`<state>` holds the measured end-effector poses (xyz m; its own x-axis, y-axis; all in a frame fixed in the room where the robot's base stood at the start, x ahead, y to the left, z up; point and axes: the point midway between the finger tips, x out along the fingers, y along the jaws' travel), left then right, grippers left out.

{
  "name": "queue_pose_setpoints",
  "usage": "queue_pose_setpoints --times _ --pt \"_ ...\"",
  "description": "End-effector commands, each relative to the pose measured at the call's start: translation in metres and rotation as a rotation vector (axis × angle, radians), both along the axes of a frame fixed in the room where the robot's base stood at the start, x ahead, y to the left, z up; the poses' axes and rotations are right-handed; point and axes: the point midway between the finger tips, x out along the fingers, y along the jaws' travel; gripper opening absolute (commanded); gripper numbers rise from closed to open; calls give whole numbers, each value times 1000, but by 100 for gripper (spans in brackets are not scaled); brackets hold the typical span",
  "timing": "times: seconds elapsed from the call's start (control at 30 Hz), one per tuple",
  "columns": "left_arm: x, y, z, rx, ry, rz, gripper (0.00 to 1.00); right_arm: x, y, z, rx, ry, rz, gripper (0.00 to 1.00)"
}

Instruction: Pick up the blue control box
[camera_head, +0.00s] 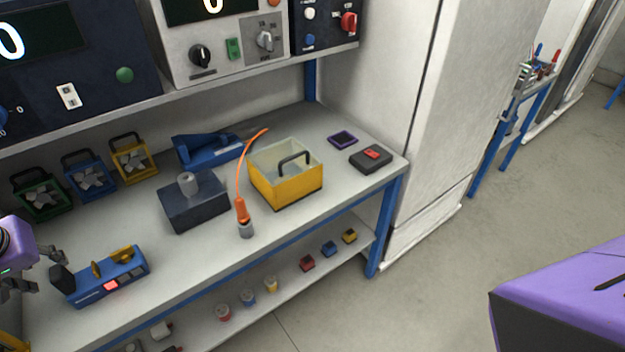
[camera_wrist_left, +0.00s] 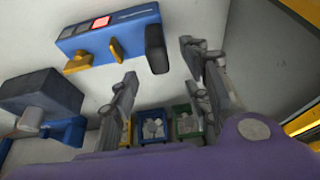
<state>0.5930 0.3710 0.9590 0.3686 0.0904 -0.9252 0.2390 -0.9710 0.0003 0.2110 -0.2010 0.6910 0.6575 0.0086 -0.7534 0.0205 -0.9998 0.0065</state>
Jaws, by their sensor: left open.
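The blue control box (camera_head: 110,280) lies on the workbench at the near left. It has a lit red button, yellow parts on top and a black end piece at its left. In the left wrist view the blue control box (camera_wrist_left: 110,35) shows at the top, with its black end towards the fingers. My left gripper (camera_head: 40,268) is at the left edge of the head view, close to the box's black end. It also shows in the left wrist view (camera_wrist_left: 168,82), open and empty, with the fingers apart from the box. My right gripper is not seen.
Several coloured bins (camera_head: 88,175) stand at the back left. A dark block (camera_head: 195,205), an orange-handled tool (camera_head: 241,212) and a yellow box (camera_head: 287,182) are to the right. A shelf with instruments (camera_head: 225,74) overhangs the bench (camera_head: 190,275). Bench space in front is clear.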

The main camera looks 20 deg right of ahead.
Motion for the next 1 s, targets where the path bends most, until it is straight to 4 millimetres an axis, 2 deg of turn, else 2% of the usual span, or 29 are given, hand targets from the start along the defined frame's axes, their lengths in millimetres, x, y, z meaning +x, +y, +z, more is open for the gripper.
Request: queue_pose_setpoints --times 0.2,0.4,0.7,0.77,1.0 --pt "7 0 -27 0 2 -2 44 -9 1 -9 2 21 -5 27" --pt "15 1 -54 1 0 -2 44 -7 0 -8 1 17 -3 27" --pt "18 2 -59 2 -3 -3 44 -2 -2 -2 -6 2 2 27" --pt "18 2 -59 2 -3 -3 38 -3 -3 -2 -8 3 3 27" --pt "18 2 -59 2 -2 -3 7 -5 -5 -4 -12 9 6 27"
